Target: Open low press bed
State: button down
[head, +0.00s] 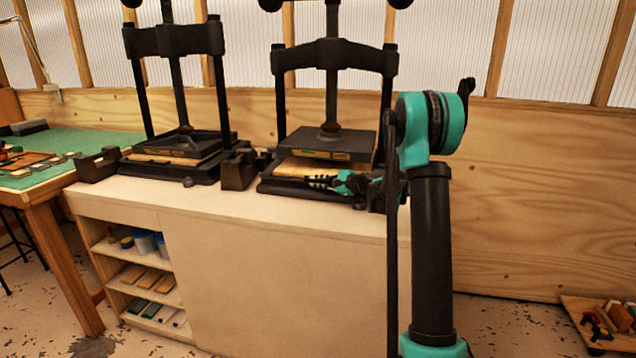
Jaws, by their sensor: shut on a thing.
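Two dark screw presses stand side by side on a pale bench. The right press has a dark plate (325,149) raised above its low press bed (290,187). A light wooden board (296,169) shows between plate and bed. My gripper (316,182) is at the front of this bed, with its black fingers pointing left. It is shut at the bed's front edge; the exact part held is too small to make out. My wrist and arm hide the bed's right end.
The left press (175,147) stands close by, with dark blocks (238,170) on the bench between the presses. The pale bench (280,218) has a narrow free strip in front. A green-topped table (50,150) is at left. A wooden tray (575,312) lies on the floor at right.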

jog(key=s+a, duration=0.3)
jog(key=s, duration=0.9)
jog(key=s+a, duration=0.3)
jog(key=s, duration=0.8)
jog(key=shift+s+a, duration=0.35)
jog(key=shift+s, duration=0.05)
jog(key=c, duration=1.6)
grip_release()
jog(key=v, duration=1.2)
